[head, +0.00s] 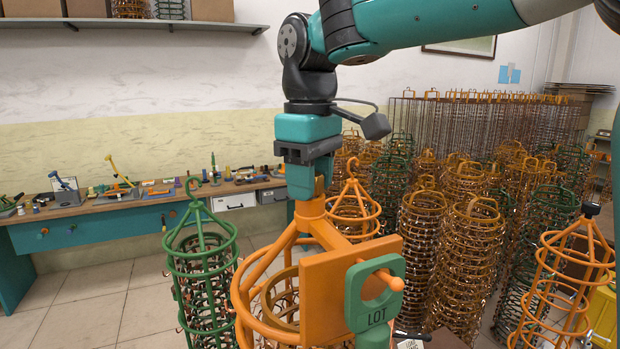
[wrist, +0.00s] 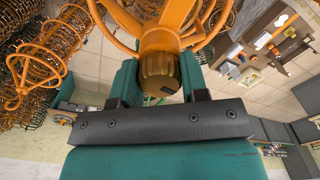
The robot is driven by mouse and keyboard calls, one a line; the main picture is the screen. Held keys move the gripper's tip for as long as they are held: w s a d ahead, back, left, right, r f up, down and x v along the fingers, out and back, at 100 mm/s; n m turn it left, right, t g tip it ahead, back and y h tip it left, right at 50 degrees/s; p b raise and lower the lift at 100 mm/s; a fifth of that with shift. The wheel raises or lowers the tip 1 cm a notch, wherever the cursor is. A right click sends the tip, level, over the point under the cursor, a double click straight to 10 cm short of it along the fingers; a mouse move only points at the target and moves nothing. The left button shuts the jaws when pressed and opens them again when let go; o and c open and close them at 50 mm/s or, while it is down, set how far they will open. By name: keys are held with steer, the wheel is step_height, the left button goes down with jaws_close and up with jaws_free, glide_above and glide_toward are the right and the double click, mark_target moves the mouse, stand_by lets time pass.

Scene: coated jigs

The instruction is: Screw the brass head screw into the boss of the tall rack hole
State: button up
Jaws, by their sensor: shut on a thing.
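My gripper (head: 308,180) points down at the top of a near orange rack (head: 312,208). In the wrist view its green fingers (wrist: 158,84) are shut on the brass head screw (wrist: 157,66), a ridged brownish-gold knob. The screw head sits against the rack's orange hub, the boss (wrist: 160,38), in line with it. The thread is hidden, so I cannot tell how deep it sits. The rack has slanting arms, a ring and an orange plate (head: 325,295) with a green LOT tag (head: 373,300) in front.
A green rack (head: 202,265) stands close at left and an orange one (head: 565,265) at right. Many hanging coil racks (head: 470,235) crowd behind. A workbench (head: 130,205) with tools runs along the left wall. Tiled floor (head: 85,300) is free at lower left.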

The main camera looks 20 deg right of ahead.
steer(key=shift+m, duration=1.1)
steer(key=shift+m, duration=0.8)
steer(key=o, duration=0.5)
steer(key=shift+n, duration=0.9)
